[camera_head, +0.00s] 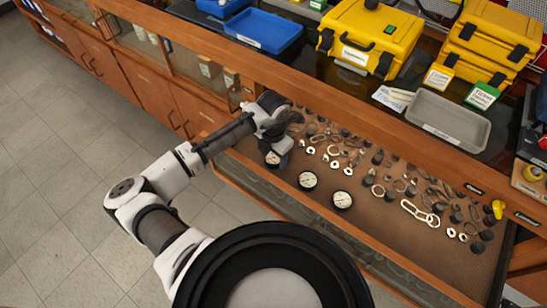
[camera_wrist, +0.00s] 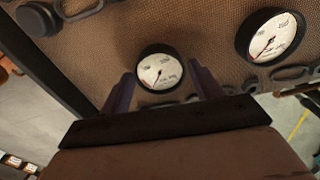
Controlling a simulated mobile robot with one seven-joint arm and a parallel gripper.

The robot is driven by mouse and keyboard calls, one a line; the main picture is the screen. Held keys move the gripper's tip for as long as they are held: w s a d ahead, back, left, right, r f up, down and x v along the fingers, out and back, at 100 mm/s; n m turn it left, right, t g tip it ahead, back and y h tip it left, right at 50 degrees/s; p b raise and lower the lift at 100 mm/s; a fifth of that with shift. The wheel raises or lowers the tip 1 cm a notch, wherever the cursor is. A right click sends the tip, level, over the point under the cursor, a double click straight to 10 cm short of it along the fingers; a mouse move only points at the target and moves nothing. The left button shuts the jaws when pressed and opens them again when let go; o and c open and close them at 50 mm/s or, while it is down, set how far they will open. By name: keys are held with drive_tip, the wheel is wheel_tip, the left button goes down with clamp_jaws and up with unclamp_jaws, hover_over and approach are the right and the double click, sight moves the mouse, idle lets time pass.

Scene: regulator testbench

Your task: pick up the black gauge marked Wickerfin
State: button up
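Three round black gauges with white dials lie in a row in the drawer. One (camera_head: 273,159) is just below my gripper (camera_head: 279,143), partly covered by it in the head view. The others are the middle gauge (camera_head: 307,181) and the right gauge (camera_head: 342,200). In the wrist view, a black-rimmed gauge (camera_wrist: 160,72) shows between the two fingers of my gripper (camera_wrist: 163,88), with gaps on both sides. A second gauge (camera_wrist: 271,37) is to its right. My gripper is open and holds nothing. The dial lettering is too small to read, so I cannot tell which is Wickerfin.
The brown-lined drawer (camera_head: 300,208) holds many small rings, links and dark knobs to the right of the gauges. On the counter behind are a blue tray (camera_head: 263,30), a grey tray (camera_head: 448,121) and yellow cases (camera_head: 372,35). Floor at left is clear.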

drive_tip(key=c, duration=0.7)
drive_tip(key=shift+r, duration=0.1)
